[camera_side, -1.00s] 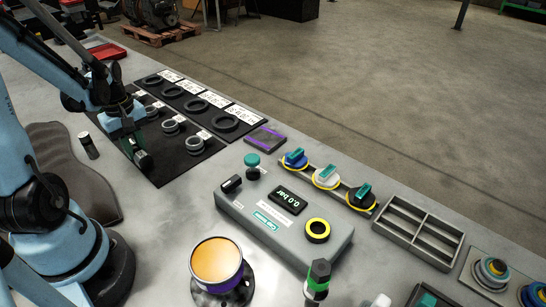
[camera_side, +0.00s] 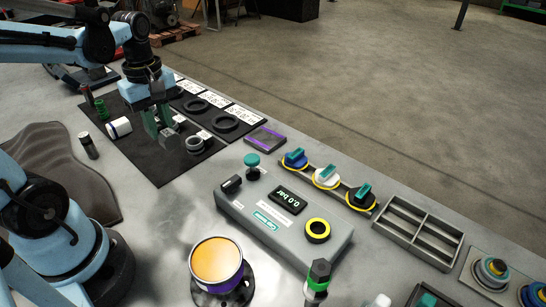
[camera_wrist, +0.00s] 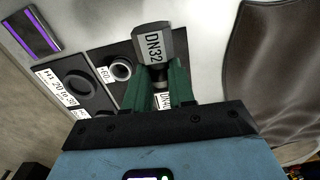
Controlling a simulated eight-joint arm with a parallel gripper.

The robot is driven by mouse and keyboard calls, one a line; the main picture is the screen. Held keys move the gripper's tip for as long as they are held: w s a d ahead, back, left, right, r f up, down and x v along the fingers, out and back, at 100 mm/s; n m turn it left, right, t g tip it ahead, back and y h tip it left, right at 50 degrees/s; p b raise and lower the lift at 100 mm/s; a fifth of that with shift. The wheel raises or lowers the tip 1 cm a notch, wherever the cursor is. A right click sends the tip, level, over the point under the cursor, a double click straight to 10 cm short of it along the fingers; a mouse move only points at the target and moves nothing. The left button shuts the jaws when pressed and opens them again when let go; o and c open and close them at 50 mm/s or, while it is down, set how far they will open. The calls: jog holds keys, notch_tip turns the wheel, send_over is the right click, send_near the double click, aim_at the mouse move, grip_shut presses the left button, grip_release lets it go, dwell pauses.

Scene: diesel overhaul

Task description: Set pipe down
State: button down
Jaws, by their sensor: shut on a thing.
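My gripper (camera_side: 160,130) is over the black mat with its green fingers pointing down. In the wrist view my gripper (camera_wrist: 164,82) is shut on a dark grey pipe (camera_wrist: 153,44) labelled DN32. In the side view the pipe (camera_side: 172,138) shows partly, low between and beside the fingers, close to the mat. I cannot tell whether it touches the mat (camera_side: 170,172). A short ring-shaped piece (camera_side: 195,145) stands right of it; it shows in the wrist view as a light ring (camera_wrist: 119,69).
A white cylinder with a dark end (camera_side: 120,127) and a green cylinder (camera_side: 102,109) are left of my gripper. Black rings (camera_side: 225,121) with white labels lie along the mat's back. A grey control box (camera_side: 280,225) stands at front right. The mat's front is clear.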

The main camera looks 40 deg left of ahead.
jog(key=w+d+r+m, duration=0.1)
jog(key=w+d+m, duration=0.4)
jog(key=w+d, duration=0.45)
jog(key=w+d+r+m, duration=0.1)
jog(key=w+d+m, duration=0.45)
jog(key=d, duration=0.75)
jog(key=s+d+f+m, duration=0.1)
jog(key=s+d+m, duration=0.15)
jog(key=d, duration=0.95)
jog(key=s+d+f+m, duration=0.2)
jog(key=d+m, duration=0.2)
jog(key=d, duration=0.9)
jog(key=shift+m, duration=0.3)
jog(key=f, duration=0.5)
jog(key=shift+s+d+f, duration=0.15)
jog(key=shift+d+f, duration=0.15)
jog(key=shift+f, duration=2.2)
jog(key=shift+f, duration=0.2)
jog(key=c, duration=1)
grip_release()
jog(key=shift+o, duration=0.2)
